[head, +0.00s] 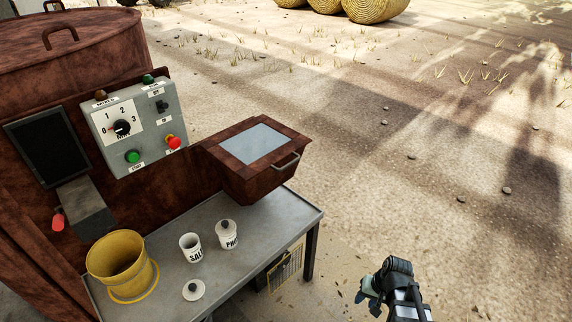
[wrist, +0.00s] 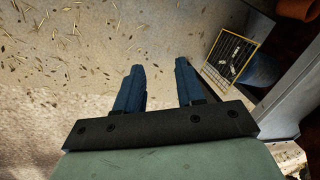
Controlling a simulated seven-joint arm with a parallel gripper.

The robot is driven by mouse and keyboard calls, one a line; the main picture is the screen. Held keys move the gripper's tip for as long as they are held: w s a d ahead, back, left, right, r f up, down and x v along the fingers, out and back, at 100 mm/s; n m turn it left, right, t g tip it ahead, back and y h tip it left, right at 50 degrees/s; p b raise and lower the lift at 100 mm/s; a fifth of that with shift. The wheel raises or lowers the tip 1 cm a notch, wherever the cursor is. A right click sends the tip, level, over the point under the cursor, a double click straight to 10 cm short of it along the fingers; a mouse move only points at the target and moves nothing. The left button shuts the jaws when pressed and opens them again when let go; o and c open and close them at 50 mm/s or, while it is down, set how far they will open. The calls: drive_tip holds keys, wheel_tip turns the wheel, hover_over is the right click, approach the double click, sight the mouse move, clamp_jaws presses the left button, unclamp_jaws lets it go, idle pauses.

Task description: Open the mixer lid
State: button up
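The mixer is a large rusty brown drum (head: 205,170) at the left of the head view. Its round top lid (head: 100,38) carries a handle (head: 60,38) and lies flat on the rim, looking shut. A rusty box (head: 250,185) juts from the mixer's side above the table, with a pale window in its closed sloping top (head: 275,130) and a metal handle (head: 286,161) at its front edge. My gripper (head: 370,294) is low at the bottom, right of the table and apart from both lids. In the wrist view its two blue fingers (wrist: 157,82) are spread with nothing between them.
A control panel (head: 105,150) with a dial and buttons is on the mixer. A metal table (head: 210,278) holds a yellow bucket (head: 118,262), a SALT cup (head: 190,247), a lidded jar (head: 228,238) and a loose white lid (head: 194,290). A wire basket (wrist: 233,57) stands low beneath. Ground at right is open.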

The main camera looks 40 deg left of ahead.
drive_tip(key=w+a+r+m+t+y, duration=0.1)
drive_tip(key=w+a+r+m+y, duration=0.2)
drive_tip(key=a+r+y, duration=0.8)
drive_tip(key=w+a+r+m+y, duration=0.3)
drive_tip(key=a+r, duration=1.4)
drive_tip(key=r, duration=0.3)
drive_tip(key=a+f, duration=0.3)
drive_tip(key=a, duration=1)
drive_tip(key=shift+a, duration=0.3)
drive_tip(key=shift+s, duration=0.1)
drive_tip(key=c, duration=0.6)
drive_tip(key=shift+d+f, duration=0.1)
clamp_jaws()
